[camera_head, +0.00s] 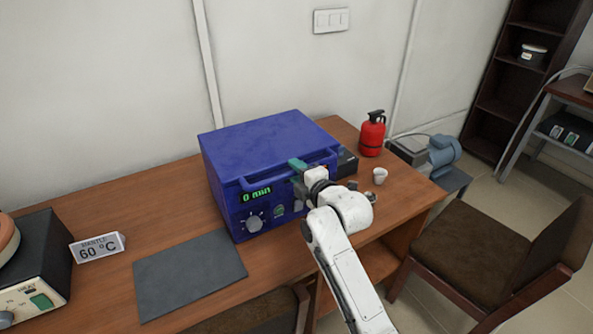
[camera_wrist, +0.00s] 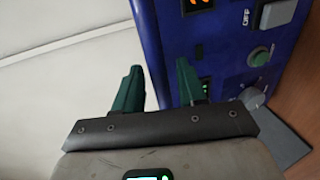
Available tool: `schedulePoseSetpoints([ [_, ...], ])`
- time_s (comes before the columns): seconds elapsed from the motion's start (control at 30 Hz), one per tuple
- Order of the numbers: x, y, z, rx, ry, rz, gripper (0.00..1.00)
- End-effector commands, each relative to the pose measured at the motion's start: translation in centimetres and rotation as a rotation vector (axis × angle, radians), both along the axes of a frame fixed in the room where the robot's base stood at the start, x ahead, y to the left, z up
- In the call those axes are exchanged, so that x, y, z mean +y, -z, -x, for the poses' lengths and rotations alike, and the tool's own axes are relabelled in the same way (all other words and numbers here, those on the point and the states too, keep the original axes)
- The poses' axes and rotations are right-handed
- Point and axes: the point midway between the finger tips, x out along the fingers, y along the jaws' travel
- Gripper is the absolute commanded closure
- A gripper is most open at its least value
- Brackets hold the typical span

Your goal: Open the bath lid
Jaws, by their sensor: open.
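The bath is a blue box (camera_head: 227,180) on the wooden desk, with a "0 min" display, a knob and buttons on its front. Its blue lid (camera_head: 265,135) lies flat and looks closed. A blue bar handle (camera_head: 262,180) runs along the front upper edge. My gripper (camera_head: 297,164) is at the handle's right part, its teal fingers overlapping it in the head view; contact cannot be told. The bath's front panel (camera_wrist: 225,45) is beside the right finger there.
A red extinguisher-like bottle (camera_head: 372,134) and a white cup (camera_head: 380,176) stand right of the bath. A dark mat (camera_head: 190,273), a "60 °C" sign (camera_head: 97,247) and a heating mantle (camera_head: 35,265) are on the left. A chair (camera_head: 490,240) stands at right.

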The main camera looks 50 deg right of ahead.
Motion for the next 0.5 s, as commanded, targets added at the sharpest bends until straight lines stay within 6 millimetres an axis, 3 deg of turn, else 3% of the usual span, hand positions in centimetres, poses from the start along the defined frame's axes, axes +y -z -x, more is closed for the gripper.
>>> schedulePoseSetpoints([
  [0.37,-0.15,0.15,-0.63,0.001,0.000,0.000,0.60],
  [0.5,-0.15,0.15,-0.60,0.001,0.000,0.000,0.71],
])
